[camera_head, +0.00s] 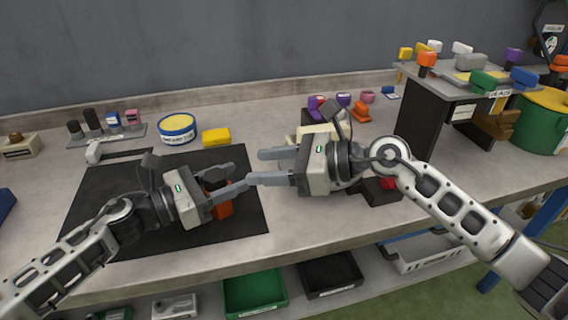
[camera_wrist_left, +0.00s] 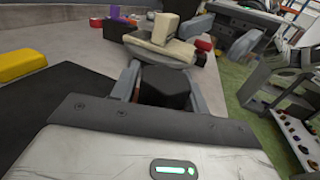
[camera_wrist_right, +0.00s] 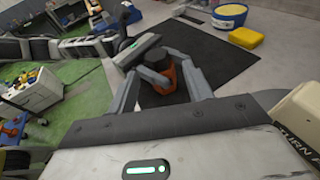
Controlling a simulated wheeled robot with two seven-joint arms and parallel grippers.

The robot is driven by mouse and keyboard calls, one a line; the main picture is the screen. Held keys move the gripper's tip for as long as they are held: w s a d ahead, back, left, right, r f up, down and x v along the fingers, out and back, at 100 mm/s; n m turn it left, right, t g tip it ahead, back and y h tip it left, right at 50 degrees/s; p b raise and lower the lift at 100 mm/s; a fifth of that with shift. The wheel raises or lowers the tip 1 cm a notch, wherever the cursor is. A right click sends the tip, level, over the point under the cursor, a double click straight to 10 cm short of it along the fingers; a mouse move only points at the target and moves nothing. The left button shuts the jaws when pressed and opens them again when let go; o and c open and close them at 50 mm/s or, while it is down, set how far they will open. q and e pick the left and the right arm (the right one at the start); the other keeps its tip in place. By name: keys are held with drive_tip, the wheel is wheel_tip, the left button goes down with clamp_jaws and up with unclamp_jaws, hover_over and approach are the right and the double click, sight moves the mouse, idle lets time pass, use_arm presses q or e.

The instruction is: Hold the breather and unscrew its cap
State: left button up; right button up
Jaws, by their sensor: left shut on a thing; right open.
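The breather has an orange body (camera_head: 222,208) and a dark cap (camera_wrist_right: 162,56). My left gripper (camera_head: 232,179) is shut on it above the black mat (camera_head: 92,205). In the left wrist view the dark cap (camera_wrist_left: 165,88) fills the gap between the fingers, with only a sliver of orange at the left finger. My right gripper (camera_head: 260,167) is open, with its fingers pointing left toward the breather. In the right wrist view the breather's orange body (camera_wrist_right: 170,84) shows between and beyond the right fingers, apart from them as far as I can tell.
A yellow block (camera_head: 216,137) and a blue-rimmed tub (camera_head: 177,129) stand behind the mat. A cream fixture (camera_head: 300,132) lies behind my right gripper. A raised shelf (camera_head: 450,84) with coloured blocks stands at the right. The table's front edge is near.

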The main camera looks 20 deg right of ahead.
sight(215, 174)
drive_tip(key=shift+n+g+y, duration=0.3)
drive_tip(key=shift+n+y, duration=0.2)
drive_tip(key=x, duration=0.5)
drive_tip(key=f+x, duration=0.1)
drive_tip(key=x, duration=0.2)
drive_tip(key=shift+s+d, duration=0.1)
drive_tip(key=shift+s, duration=0.05)
